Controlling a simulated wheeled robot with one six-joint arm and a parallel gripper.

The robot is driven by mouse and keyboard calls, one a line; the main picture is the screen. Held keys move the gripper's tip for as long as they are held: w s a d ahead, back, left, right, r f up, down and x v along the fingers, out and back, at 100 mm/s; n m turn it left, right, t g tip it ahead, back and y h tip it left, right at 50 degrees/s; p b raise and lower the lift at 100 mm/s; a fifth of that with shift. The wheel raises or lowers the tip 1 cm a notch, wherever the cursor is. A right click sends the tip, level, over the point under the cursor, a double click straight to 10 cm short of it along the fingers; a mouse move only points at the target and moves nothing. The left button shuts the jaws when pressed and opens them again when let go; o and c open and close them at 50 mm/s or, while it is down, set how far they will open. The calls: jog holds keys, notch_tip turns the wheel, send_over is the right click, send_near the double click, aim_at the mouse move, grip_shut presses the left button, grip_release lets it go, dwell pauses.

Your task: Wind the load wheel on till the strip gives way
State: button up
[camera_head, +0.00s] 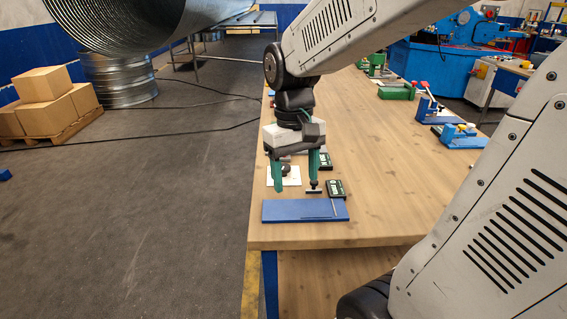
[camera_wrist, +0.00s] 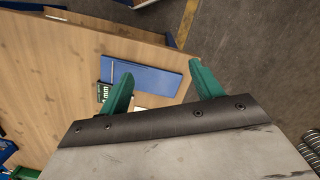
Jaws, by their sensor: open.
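My gripper (camera_head: 297,188) hangs over the near left end of the wooden bench, its two green fingers apart with nothing between them. In the wrist view the fingers (camera_wrist: 160,78) also stand apart. Below and nearer lies a blue plate (camera_head: 290,211), also in the wrist view (camera_wrist: 150,80), with a dark digital gauge (camera_head: 336,188) at its far right edge. A white sheet (camera_head: 291,178) and small dark parts lie behind the fingers, partly hidden. I cannot make out a load wheel or strip for certain; a blue device with a red knob (camera_head: 425,97) stands farther back right.
The wooden bench top (camera_head: 390,180) is bare in the middle. Another blue device (camera_head: 461,134) sits at its right edge, and a green one (camera_head: 397,92) farther back. Boxes on a pallet (camera_head: 48,105) and a large spiral duct (camera_head: 140,35) stand on the left.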

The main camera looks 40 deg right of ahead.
jog(key=w+d+f+n, duration=0.1)
jog(key=w+d+f, duration=0.45)
jog(key=w, duration=0.35)
jog(key=w+d+f+n, duration=0.1)
jog(key=w+d+f, duration=0.3)
jog(key=w+d, duration=0.45)
jog(key=r+n+t, duration=0.1)
send_over(283, 166)
jog(key=shift+s+r, duration=0.1)
jog(key=shift+r, duration=0.05)
jog(key=shift+n, duration=0.5)
notch_tip(283, 166, down, 8)
jog(key=shift+r, duration=0.15)
